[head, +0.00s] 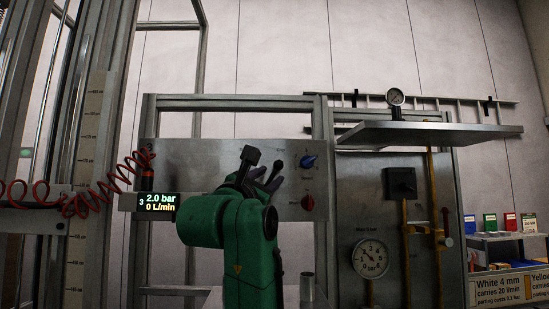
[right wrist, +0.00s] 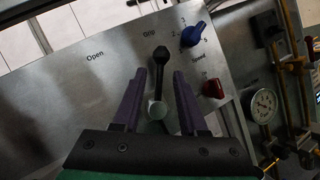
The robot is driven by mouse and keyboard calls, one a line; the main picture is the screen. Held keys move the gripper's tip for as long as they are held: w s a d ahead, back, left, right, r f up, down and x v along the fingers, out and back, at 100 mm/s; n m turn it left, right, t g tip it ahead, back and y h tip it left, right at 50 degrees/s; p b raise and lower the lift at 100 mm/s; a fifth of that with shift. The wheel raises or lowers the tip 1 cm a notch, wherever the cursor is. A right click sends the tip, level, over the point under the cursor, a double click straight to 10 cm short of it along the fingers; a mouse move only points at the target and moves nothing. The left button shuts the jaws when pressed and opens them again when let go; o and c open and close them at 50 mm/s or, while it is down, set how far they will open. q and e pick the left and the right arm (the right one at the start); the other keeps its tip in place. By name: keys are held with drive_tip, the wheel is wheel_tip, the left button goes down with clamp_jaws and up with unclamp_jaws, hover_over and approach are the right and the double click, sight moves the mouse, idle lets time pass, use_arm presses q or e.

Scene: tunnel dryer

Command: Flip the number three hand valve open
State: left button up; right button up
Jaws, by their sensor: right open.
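The number three hand valve has a black lever (right wrist: 157,76) on a round pale pivot on the steel panel. In the head view the lever (head: 277,168) shows just past my right gripper (head: 268,178). In the right wrist view my right gripper (right wrist: 160,73) is open, with one purple finger on each side of the lever. My left gripper is not in view.
A blue knob (head: 308,161) and a red knob (head: 307,202) sit right of the lever. A display (head: 159,202) reads 3, 2.0 bar, 0 L/min. A red coiled hose (head: 100,185) hangs at left. A shelf (head: 425,132) juts out at right above a pressure gauge (head: 370,258).

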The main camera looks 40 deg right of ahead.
sight(274, 171)
drive_tip(key=x, duration=0.1)
drive_tip(key=p+x, duration=0.1)
drive_tip(key=x, duration=0.1)
drive_tip(key=shift+s+d+r, duration=0.1)
drive_tip(key=shift+r, duration=0.2)
drive_tip(key=shift+d+f, duration=0.15)
drive_tip(key=shift+d, duration=0.1)
drive_tip(key=shift+w+a, duration=0.1)
drive_tip(key=shift+w, duration=0.15)
clamp_jaws()
drive_tip(key=shift+s+r, duration=0.1)
drive_tip(key=shift+r, duration=0.1)
idle(0.5)
